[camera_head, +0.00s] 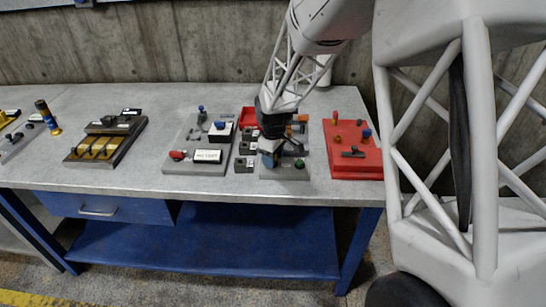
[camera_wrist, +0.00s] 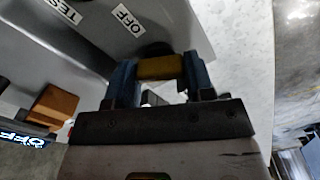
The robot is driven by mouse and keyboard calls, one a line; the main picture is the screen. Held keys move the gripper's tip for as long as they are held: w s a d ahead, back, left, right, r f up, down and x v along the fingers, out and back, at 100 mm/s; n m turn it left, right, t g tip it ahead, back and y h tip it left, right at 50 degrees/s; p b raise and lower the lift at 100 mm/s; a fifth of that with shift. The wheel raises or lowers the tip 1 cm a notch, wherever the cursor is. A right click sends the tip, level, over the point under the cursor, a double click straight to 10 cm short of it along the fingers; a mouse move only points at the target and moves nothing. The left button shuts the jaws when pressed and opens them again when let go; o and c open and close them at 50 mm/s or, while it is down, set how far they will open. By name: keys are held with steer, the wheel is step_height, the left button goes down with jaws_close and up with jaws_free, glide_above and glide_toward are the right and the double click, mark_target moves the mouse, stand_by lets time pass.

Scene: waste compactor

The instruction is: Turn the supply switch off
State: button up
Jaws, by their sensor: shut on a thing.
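My gripper (camera_head: 271,157) is low over a grey panel (camera_head: 291,173) on the bench in the head view. In the wrist view, the two blue fingers of my gripper (camera_wrist: 160,75) are shut on a yellow switch handle (camera_wrist: 160,67), which spans the gap between them. A dark round part (camera_wrist: 154,49) shows just behind the handle. A white OFF label (camera_wrist: 128,18) lies close to the handle's upper left, and a TEST label (camera_wrist: 67,10) lies farther left. In the head view my arm and gripper hide the handle.
An orange block (camera_wrist: 53,106) and another OFF label (camera_wrist: 17,138) show at left in the wrist view. In the head view, a red panel (camera_head: 370,171) stands right, a grey panel (camera_head: 175,157) left, and small grey blocks (camera_head: 245,164) beside the gripper. Bare bench (camera_head: 140,180) lies left.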

steer(key=m, duration=1.2)
steer(key=shift+m, duration=0.4)
steer(key=o, duration=0.9)
steer(key=shift+r, duration=0.15)
steer(key=shift+r, duration=3.8)
steer(key=shift+d+r, duration=0.1)
